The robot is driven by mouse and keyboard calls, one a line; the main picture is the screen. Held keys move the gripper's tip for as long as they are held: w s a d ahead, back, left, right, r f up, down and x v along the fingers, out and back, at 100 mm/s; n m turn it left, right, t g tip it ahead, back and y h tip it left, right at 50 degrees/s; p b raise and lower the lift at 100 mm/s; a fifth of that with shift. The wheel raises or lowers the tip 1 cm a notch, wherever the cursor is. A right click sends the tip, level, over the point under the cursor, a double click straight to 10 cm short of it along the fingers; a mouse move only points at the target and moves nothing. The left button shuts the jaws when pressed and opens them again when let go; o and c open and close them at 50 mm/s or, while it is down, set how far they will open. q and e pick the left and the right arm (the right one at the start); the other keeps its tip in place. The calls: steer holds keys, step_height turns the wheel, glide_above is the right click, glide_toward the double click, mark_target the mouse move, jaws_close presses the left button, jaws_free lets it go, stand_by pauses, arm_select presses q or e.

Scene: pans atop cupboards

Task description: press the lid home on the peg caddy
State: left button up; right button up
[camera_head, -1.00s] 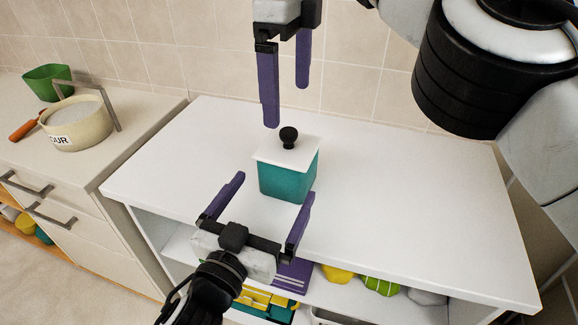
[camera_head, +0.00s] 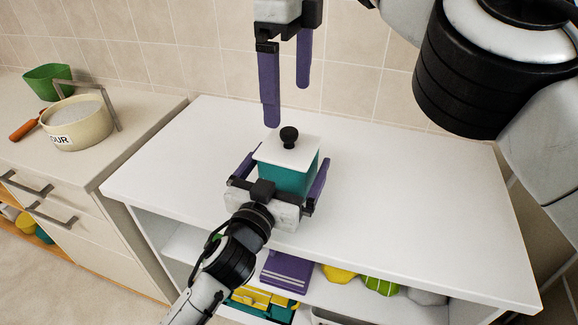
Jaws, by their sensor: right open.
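The teal peg caddy (camera_head: 287,180) stands upright on the white cupboard top. Its white lid (camera_head: 278,152) with a black knob (camera_head: 289,136) lies on top; I cannot tell how far down it sits. In the head view my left gripper (camera_head: 290,162) is low at the caddy's near side, its purple fingers spread on the left and right of the body. The fingers look open, and contact with the walls is not clear. My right gripper (camera_head: 287,104) hangs open and empty above and behind the lid, fingers pointing down.
The white cupboard top (camera_head: 410,215) is clear around the caddy. A lower counter on the left holds a flour pan (camera_head: 78,122) and a green container (camera_head: 47,82). Shelves below hold a purple item (camera_head: 286,271) and several colored things.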

arm_select(q)
steer(key=c, duration=1.5)
steer(key=o, duration=1.6)
steer(key=shift+c, duration=0.2)
steer(key=shift+s, duration=0.1)
steer(key=v, duration=1)
steer(key=shift+s+a+b, duration=0.1)
steer(key=shift+b, duration=0.3)
arm_select(e)
steer(key=shift+f, duration=0.4)
